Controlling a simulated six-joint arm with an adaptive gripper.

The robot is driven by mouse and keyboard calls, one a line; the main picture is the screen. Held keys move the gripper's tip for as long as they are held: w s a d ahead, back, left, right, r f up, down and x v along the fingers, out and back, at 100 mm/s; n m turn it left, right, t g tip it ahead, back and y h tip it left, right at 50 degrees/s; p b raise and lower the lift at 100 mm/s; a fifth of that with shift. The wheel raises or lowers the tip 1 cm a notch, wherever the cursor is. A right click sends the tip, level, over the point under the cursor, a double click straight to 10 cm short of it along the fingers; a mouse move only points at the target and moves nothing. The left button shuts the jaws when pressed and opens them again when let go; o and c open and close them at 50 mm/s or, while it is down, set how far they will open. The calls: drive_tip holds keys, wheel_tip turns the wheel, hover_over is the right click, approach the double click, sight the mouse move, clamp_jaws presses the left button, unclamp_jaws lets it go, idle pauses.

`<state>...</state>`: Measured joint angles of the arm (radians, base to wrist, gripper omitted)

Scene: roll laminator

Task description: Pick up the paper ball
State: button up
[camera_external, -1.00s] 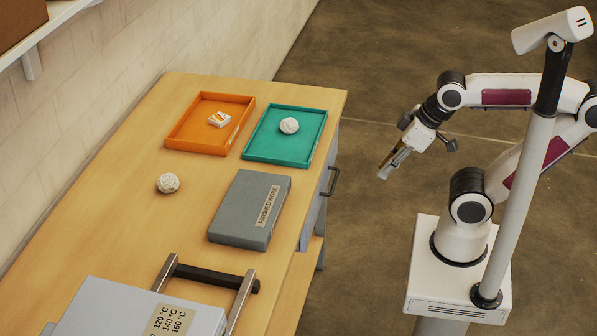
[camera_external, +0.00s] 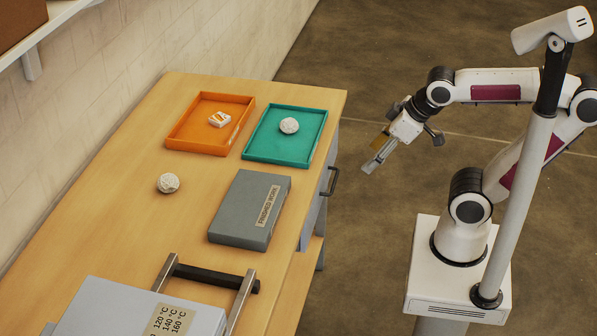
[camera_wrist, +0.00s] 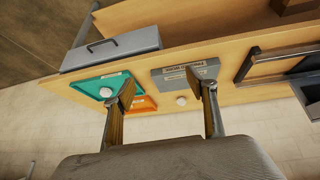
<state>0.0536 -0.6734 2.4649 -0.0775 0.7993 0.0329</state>
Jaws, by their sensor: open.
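Two white crumpled paper balls are in the external view. One paper ball (camera_external: 168,183) lies on the bare wooden table top, left of the grey box. The other paper ball (camera_external: 289,125) lies in the teal tray (camera_external: 276,154). My gripper (camera_external: 373,167) is open and empty, in the air to the right of the table's edge, apart from both balls. In the wrist view my gripper (camera_wrist: 165,97) has its two fingers spread, with the table-top paper ball (camera_wrist: 181,101) seen between them. The tray's paper ball (camera_wrist: 106,92) shows left of the left finger.
An orange tray (camera_external: 180,140) holding a small white and orange item (camera_external: 219,119) stands beside the teal tray. A grey labelled box (camera_external: 240,210) lies near the table's right edge. A grey machine (camera_external: 120,312) with a dark bar handle (camera_external: 213,279) stands at the front.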

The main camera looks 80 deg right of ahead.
drive_tip(key=w+d+r+m+t+h, duration=0.15)
drive_tip(key=w+d+r+h, duration=0.25)
drive_tip(key=w+d, duration=1.1)
drive_tip(key=n+t+y, duration=0.2)
drive_tip(key=n+t, duration=0.1)
drive_tip(key=t, duration=0.2)
hover_over(289, 125)
drive_tip(key=s, duration=0.2)
wheel_tip(289, 125, down, 8)
drive_tip(key=s+d+f+y, duration=0.1)
drive_tip(key=f, duration=0.3)
drive_tip(key=s+d+f+y, duration=0.1)
drive_tip(key=f+y, duration=0.1)
drive_tip(key=f, duration=0.1)
drive_tip(key=s+d+f+n+y, duration=0.1)
drive_tip(key=s+d+f, duration=0.1)
drive_tip(key=f, duration=0.2)
drive_tip(key=shift+f+y, duration=0.3)
drive_tip(key=shift+y, duration=0.1)
drive_tip(key=shift+s+f+t+y, duration=0.25)
drive_tip(key=shift+s+f+y, duration=0.05)
drive_tip(key=shift+f, duration=0.15)
drive_tip(key=shift+w, duration=0.1)
